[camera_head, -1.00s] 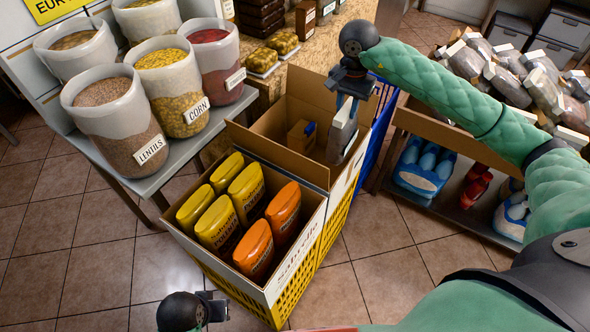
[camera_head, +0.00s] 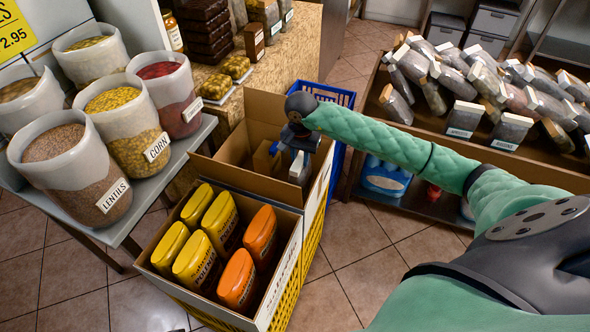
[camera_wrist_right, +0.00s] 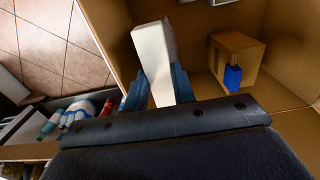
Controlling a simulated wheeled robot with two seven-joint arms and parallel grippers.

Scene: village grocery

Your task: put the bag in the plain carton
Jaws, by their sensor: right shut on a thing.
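The plain carton (camera_head: 246,183) is an open brown cardboard box with raised flaps, behind the carton of bottles. My right gripper (camera_head: 299,150) points down at the right side of its opening. It is shut on the bag (camera_head: 298,167), which hangs upright with a pale top. In the right wrist view, the bag's white top (camera_wrist_right: 152,55) sits between the fingers of the gripper (camera_wrist_right: 157,88), close to one carton wall (camera_wrist_right: 105,35). I cannot tell how deep the bag's lower end is.
A small brown box with a blue patch (camera_wrist_right: 236,62) stands inside the plain carton. A carton of yellow and orange bottles (camera_head: 190,290) stands in front. A blue crate (camera_head: 336,97) is behind, and a bin of bags (camera_head: 428,139) is at right.

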